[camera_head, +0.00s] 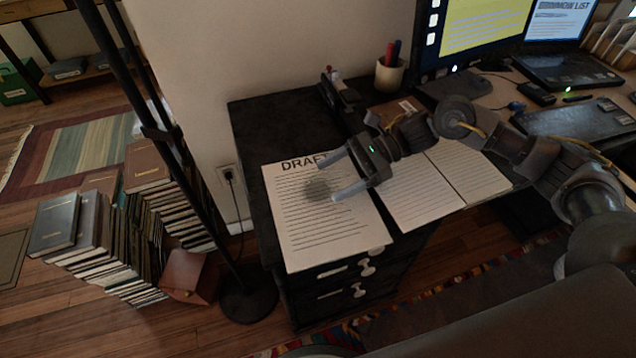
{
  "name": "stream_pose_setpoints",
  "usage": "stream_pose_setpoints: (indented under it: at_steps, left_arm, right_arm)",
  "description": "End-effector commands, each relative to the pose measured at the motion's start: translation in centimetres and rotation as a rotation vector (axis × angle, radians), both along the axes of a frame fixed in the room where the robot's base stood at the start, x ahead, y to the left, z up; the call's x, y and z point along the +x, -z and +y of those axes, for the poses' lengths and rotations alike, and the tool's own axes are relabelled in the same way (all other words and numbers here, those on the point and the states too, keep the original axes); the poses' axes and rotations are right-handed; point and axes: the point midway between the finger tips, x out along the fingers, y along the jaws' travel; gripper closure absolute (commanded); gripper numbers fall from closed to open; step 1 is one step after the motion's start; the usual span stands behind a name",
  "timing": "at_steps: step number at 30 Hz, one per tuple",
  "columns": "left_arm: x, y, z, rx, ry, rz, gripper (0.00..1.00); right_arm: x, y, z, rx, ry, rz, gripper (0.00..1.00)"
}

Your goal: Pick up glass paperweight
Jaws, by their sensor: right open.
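The glass paperweight (317,188) looks like a dark, see-through round lump. It rests on the white page headed "DRAFT" (305,240), on top of the black drawer cabinet. My right gripper (342,180) comes in from the right and is open, with its two fingers pointing left. The fingertips are close to the paperweight's right side, one toward its back and one toward its front. Whether they touch it or how high they are above the page, I cannot tell. My left gripper is not in view.
More printed pages (467,172) lie to the right under my right arm. A pen cup (390,74), a black stapler-like item (342,95) and a monitor (470,35) stand behind. A lamp pole (180,150) rises left of the cabinet. Book stacks (115,250) stand on the floor.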

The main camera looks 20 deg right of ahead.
Motion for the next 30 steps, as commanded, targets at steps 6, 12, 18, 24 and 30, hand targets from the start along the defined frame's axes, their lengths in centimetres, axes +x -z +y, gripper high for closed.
stream_pose_setpoints:
  at_steps: [6,12,18,24,30]
  left_arm:
    - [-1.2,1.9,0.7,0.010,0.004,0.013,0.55]
    - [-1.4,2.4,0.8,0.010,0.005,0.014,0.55]
    - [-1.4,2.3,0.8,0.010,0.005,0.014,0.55]
    - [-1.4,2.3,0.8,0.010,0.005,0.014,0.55]
    - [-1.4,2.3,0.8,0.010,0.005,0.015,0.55]
  right_arm:
    - [-0.1,0.8,2.5,0.002,-0.001,0.001,0.24]
    - [-0.2,1.2,3.0,0.000,0.001,0.000,0.24]
    - [-0.2,1.2,2.9,0.000,0.001,0.000,0.36]
    - [-0.2,1.1,2.9,0.000,0.001,0.000,0.62]
    - [-0.1,1.1,2.9,0.001,0.001,-0.001,0.80]
